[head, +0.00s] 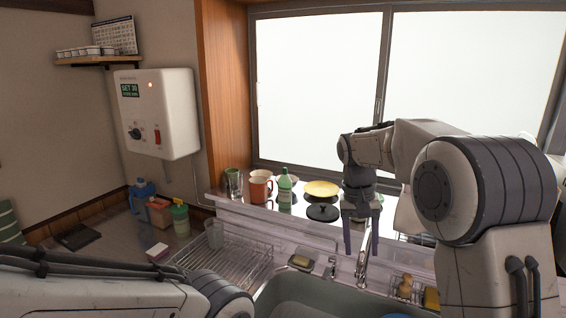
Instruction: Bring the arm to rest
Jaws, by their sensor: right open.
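My right arm comes in from the right, bent at the elbow in front of the window. Its gripper (361,238) points down over the back of the sink, by the faucet. Its two fingers are apart with no object seen between them. My left arm crosses the lower left corner, and its gripper is out of the picture.
The faucet (363,262) stands close by my right gripper. The sink (300,296) is below. A wire dish rack (228,262) stands left of it. A red-brown mug (259,190), a green bottle (285,187) and a yellow dish (321,188) stand on the window ledge.

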